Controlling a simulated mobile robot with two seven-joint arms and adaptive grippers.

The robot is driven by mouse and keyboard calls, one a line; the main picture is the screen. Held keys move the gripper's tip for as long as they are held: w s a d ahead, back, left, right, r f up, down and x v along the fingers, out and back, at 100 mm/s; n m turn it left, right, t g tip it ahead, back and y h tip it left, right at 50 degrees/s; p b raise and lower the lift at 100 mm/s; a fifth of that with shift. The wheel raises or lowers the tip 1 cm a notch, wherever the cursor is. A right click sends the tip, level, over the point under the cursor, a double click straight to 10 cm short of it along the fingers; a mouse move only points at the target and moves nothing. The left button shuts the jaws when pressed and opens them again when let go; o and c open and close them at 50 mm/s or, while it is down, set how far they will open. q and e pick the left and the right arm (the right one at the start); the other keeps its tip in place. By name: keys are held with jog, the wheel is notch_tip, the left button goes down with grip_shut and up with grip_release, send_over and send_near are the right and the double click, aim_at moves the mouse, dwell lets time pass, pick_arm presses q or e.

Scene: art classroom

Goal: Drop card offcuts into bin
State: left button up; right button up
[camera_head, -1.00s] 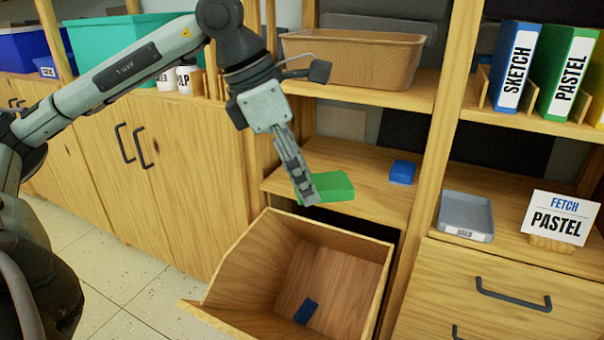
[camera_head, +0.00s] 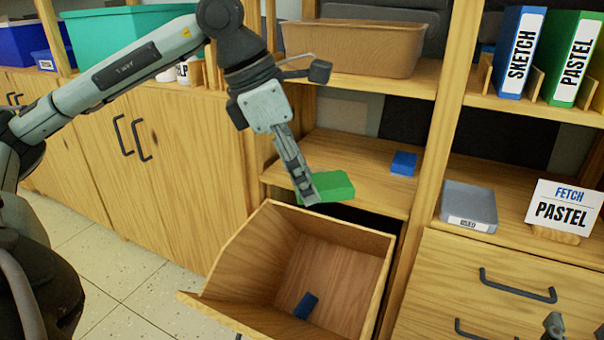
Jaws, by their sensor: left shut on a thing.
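My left gripper (camera_head: 304,187) reaches down from the upper left and is shut on a green card offcut (camera_head: 334,187). The green offcut shows in front of the shelf's front edge, near the back of the bin's opening. The open wooden bin (camera_head: 240,262) is tipped out below the shelf. A dark blue offcut (camera_head: 306,306) lies on its floor. Another blue offcut (camera_head: 404,163) lies on the shelf. Grey parts, seemingly of my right gripper (camera_head: 555,325), just enter at the bottom right; its jaws cannot be made out.
A grey tray (camera_head: 467,207) and a sign reading "FETCH PASTEL" (camera_head: 563,212) stand right of the shelf post. A tan tub (camera_head: 350,48) sits above. Drawers with dark handles (camera_head: 517,288) are at the lower right. Cupboards (camera_head: 160,190) stand left; open floor lies before them.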

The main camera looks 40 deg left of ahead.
pick_arm(q)
jog(key=o, duration=1)
jog(key=v, duration=1.2)
dwell(0.5)
